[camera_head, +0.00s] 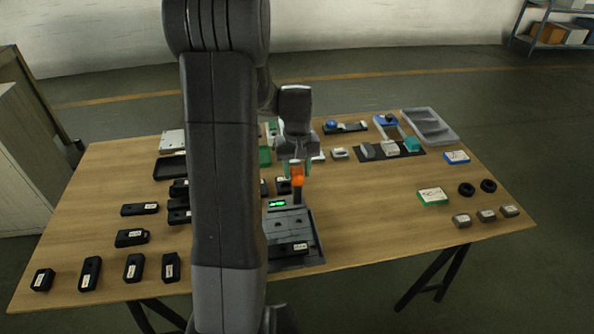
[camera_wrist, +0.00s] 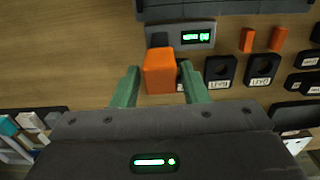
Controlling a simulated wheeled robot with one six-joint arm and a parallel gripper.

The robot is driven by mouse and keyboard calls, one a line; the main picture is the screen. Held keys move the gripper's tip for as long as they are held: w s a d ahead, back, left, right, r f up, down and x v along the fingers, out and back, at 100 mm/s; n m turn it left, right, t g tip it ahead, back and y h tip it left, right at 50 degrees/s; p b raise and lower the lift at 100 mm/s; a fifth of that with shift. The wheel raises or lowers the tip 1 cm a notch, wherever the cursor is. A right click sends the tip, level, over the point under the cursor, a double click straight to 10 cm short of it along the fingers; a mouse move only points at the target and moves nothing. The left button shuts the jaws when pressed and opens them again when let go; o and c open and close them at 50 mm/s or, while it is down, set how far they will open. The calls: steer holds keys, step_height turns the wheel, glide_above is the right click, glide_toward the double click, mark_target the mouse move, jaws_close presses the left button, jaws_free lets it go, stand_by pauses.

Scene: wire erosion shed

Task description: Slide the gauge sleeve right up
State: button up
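An orange block (camera_wrist: 160,72), which may be the gauge sleeve, sits between my fingers in the wrist view. In the head view the orange block (camera_head: 298,174) is just below my gripper (camera_head: 297,164), above a dark upright part at the edge of a grey device (camera_head: 290,220). My gripper (camera_wrist: 160,84) has two green fingers, one on each side of the block, with a narrow gap showing on both sides. It looks open around the block. The device's green display (camera_wrist: 197,37) is lit just beyond it. The block's underside is hidden.
Several black labelled blocks (camera_head: 134,237) stand across the left of the wooden table (camera_head: 370,215). A grey tray (camera_head: 430,127) is at the back right. Two small orange pieces (camera_wrist: 262,39) lie near black labelled parts (camera_wrist: 220,70). The table right of the device is mostly clear.

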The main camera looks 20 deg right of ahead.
mark_target(297, 169)
steer(key=shift+o, duration=0.8)
step_height(297, 169, up, 14)
steer(key=shift+f, duration=0.15)
step_height(297, 169, down, 16)
steer(key=shift+r+b, duration=0.1)
steer(key=shift+b, duration=0.5)
stand_by(0.4)
